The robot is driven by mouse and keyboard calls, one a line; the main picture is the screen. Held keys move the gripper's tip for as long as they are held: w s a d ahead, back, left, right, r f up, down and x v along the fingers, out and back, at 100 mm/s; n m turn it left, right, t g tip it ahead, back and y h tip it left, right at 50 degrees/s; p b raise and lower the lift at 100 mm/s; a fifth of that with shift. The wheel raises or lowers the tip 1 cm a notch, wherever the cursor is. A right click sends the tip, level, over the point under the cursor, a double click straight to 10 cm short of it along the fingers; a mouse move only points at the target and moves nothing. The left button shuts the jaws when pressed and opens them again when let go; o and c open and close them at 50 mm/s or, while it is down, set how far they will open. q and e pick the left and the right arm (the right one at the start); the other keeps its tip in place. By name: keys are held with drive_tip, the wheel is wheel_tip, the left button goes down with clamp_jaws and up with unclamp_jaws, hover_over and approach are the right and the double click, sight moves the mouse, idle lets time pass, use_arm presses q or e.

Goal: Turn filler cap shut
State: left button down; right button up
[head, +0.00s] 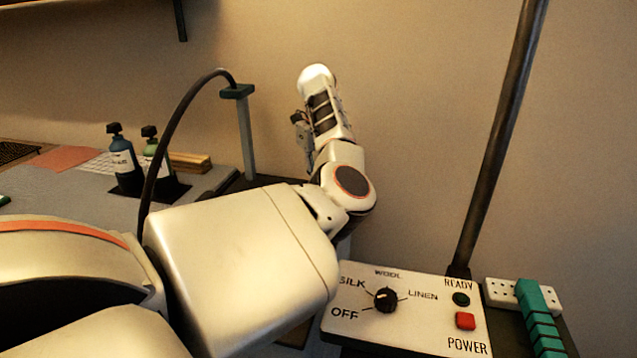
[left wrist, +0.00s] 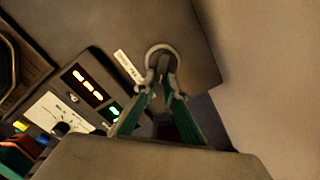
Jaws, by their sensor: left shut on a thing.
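In the left wrist view, the filler cap (left wrist: 162,58) is a small dark piece in a round pale ring on a brown-grey machine top. My left gripper (left wrist: 163,72) has green-sided fingers that come together at the cap, and it is shut on it. The fingertips partly cover the cap, so I cannot tell how far it is turned. In the head view my left arm reaches in from the left and away, and its fingers and the cap do not show. My right gripper is in neither view.
The control panel (head: 415,335) has a black dial (head: 386,299) and a red button (head: 465,320). A dark pole (head: 500,140) rises behind it. Bottles (head: 125,165) stand on the table at left. In the left wrist view, lit displays (left wrist: 88,85) and a white label (left wrist: 128,67) lie left of the cap.

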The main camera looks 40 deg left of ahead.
use_arm(q)
drive_tip(key=shift+f, duration=0.15)
drive_tip(key=c, duration=2.1)
unclamp_jaws()
wheel_tip(320, 180, up, 12)
drive_tip(key=shift+r, duration=0.1)
